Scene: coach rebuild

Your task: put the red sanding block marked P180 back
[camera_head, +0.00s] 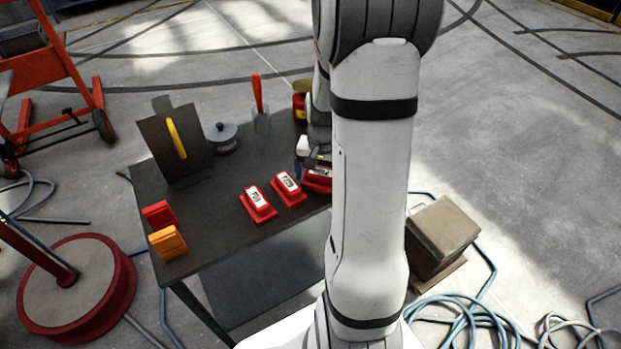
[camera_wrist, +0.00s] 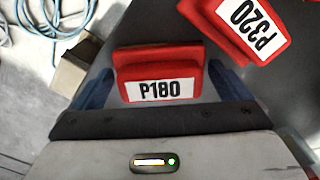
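The red sanding block marked P180 (camera_wrist: 158,70) is in the middle of the wrist view, its white label facing up. In the head view this block (camera_head: 318,183) lies on the right side of the dark table, partly hidden by my arm. My gripper (camera_wrist: 160,67) is open, with one finger on each side of the block and a small gap visible at both sides. In the head view my gripper (camera_head: 312,163) is low over the block and partly hidden. A second red block, marked P320 (camera_wrist: 240,28), is close by.
The P320 block (camera_head: 289,188) and another red labelled block (camera_head: 258,204) stand left of mine on the table (camera_head: 225,195).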

